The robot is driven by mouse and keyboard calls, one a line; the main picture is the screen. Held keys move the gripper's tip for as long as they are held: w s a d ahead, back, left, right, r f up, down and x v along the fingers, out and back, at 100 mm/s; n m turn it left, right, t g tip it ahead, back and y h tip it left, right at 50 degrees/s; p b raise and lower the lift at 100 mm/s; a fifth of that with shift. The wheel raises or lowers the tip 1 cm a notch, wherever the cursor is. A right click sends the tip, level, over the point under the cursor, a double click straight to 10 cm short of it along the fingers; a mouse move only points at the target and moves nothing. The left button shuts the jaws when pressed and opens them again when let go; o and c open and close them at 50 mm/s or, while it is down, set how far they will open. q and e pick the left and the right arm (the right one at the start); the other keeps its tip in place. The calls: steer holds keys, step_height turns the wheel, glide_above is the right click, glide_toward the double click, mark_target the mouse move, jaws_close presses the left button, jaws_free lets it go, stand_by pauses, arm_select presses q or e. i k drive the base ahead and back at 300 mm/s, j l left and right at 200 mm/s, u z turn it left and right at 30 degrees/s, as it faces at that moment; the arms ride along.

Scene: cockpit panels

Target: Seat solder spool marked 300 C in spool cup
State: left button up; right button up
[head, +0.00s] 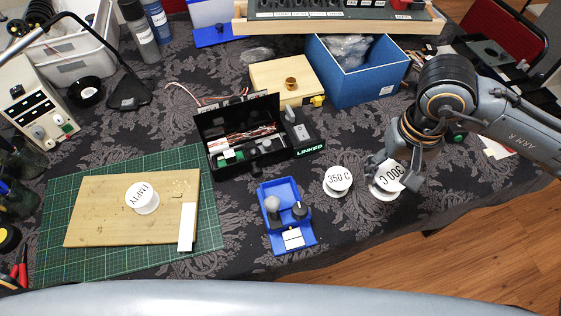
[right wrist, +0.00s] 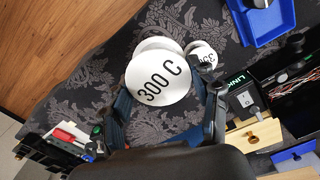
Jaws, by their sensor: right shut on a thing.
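The white spool marked 300 C (head: 386,184) is at the table's right front and fills the middle of the right wrist view (right wrist: 157,82). My right gripper (head: 393,165) is shut on it, with a finger on either side in the right wrist view. I cannot tell whether the spool still touches the cloth. A blue holder (head: 273,238) with a grey round piece, a black knob and white labels lies to the left; it also shows in the right wrist view (right wrist: 272,22). I cannot make out which part is the spool cup. My left gripper is out of view.
A spool marked 350 C (head: 338,179) stands between the 300 C spool and the blue holder. A spool marked EMPTY (head: 142,198) lies on a wooden board (head: 95,215). A black open toolbox (head: 222,128) and blue bin (head: 365,88) stand behind.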

mark_target(286, 234)
steer(key=l+u, duration=0.15)
steer(key=u, duration=0.2)
steer(key=k+l+u, duration=0.1)
steer(key=u, duration=0.3)
steer(key=k+l+u, duration=0.1)
steer(key=u, duration=0.25)
